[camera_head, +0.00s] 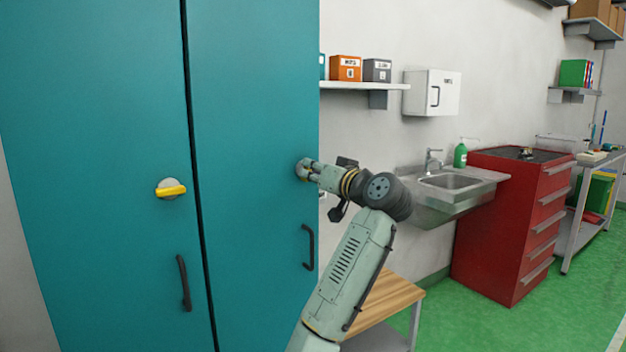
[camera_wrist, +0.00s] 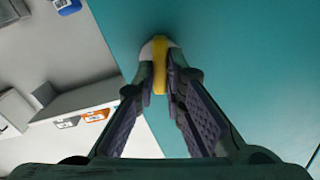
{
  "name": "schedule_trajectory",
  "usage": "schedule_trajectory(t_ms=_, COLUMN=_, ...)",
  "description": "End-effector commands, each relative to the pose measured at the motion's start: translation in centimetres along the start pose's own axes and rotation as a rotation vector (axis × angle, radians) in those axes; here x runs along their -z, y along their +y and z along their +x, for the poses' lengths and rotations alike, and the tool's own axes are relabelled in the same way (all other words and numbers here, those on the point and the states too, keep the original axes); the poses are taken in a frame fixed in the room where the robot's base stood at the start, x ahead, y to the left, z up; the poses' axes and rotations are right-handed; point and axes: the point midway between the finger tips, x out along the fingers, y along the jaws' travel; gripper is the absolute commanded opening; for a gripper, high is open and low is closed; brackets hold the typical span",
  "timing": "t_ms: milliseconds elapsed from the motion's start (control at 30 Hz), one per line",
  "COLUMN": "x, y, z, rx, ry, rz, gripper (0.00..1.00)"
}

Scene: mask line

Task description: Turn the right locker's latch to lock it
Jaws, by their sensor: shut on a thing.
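The right locker (camera_head: 255,120) is a teal door with a black handle (camera_head: 308,247) and stands closed. Its latch (camera_wrist: 160,64) is a yellow bar on a pale round base, seen in the wrist view. My gripper (camera_wrist: 160,85) is shut on the yellow bar, one finger on each side of it. In the head view my gripper (camera_head: 303,170) is at the door's right edge and hides most of this latch. The left locker (camera_head: 90,130) has a yellow latch (camera_head: 172,189) lying near horizontal, and a black handle (camera_head: 184,283).
A wooden-topped bench (camera_head: 390,300) stands below my arm. A wall shelf (camera_head: 360,86) with small boxes, a white cabinet (camera_head: 432,92), a sink (camera_head: 450,181) and a red tool cabinet (camera_head: 505,225) are to the right. Green floor is open at the front right.

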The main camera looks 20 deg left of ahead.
Motion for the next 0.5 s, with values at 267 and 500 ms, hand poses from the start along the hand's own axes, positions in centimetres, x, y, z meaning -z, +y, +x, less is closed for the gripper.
schedule_trajectory(t_ms=267, x=0.00, y=0.18, z=0.05, rx=-0.002, ry=-0.004, rz=0.264, gripper=0.00)
schedule_trajectory(t_ms=500, x=0.06, y=0.26, z=0.02, rx=-0.002, ry=-0.002, rz=0.493, gripper=0.00)
